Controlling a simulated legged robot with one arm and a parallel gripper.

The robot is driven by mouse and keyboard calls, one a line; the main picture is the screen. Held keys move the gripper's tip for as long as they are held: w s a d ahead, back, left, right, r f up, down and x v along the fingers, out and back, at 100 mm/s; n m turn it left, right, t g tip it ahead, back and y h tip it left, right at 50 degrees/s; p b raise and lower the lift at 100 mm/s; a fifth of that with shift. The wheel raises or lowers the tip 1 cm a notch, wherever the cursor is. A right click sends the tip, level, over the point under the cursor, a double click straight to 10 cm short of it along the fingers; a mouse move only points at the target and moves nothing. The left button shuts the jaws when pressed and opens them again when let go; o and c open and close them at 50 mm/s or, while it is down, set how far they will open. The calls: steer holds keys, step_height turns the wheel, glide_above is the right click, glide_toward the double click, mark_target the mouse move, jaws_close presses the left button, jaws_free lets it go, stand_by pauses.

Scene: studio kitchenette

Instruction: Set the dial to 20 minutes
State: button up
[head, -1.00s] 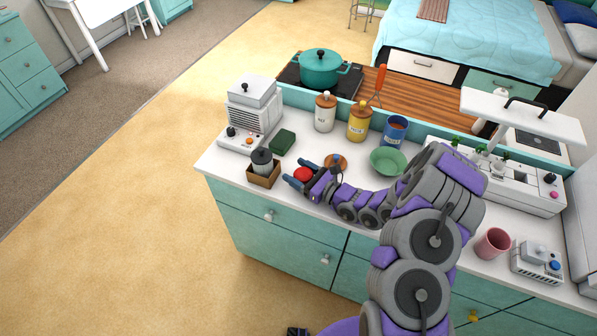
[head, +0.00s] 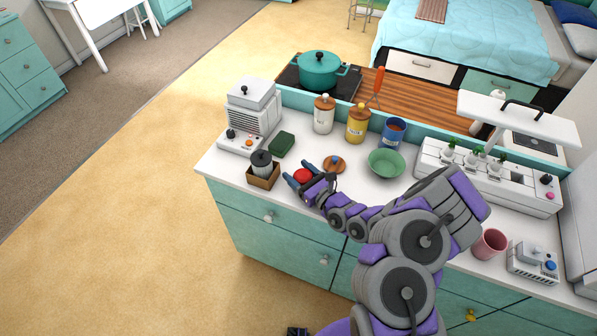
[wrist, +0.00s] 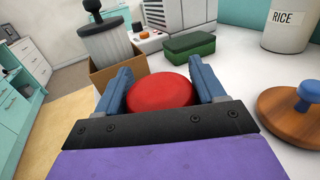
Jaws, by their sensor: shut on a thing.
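A round red dial-like thing (wrist: 160,92) sits low on the white counter and fills the space between my fingers in the wrist view. It also shows as a small red dome (head: 303,176) in the head view. My gripper (wrist: 160,86) is shut on it, with one blue finger on each side. In the head view my gripper (head: 298,174) reaches in from the right, near the counter's front edge. No minute marks or pointer can be made out on the red thing, so its setting cannot be read.
A brown box (head: 262,182) holding a grey canister (head: 262,160) stands just left. Behind are a green sponge-like block (head: 281,145) and a white appliance with knobs (head: 250,117). A wooden disc with a blue knob (head: 334,164) lies right of the red thing, near a green bowl (head: 386,163).

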steer(key=shift+h, duration=0.3)
stand_by(0.9)
steer(key=o, duration=1)
steer(key=p+v, duration=0.2)
steer(key=v, duration=0.6)
steer(key=p+v, duration=0.3)
steer(key=v, duration=0.6)
steer(key=shift+s+f+p, duration=0.2)
steer(key=shift+f+p, duration=0.1)
steer(key=shift+p, duration=0.05)
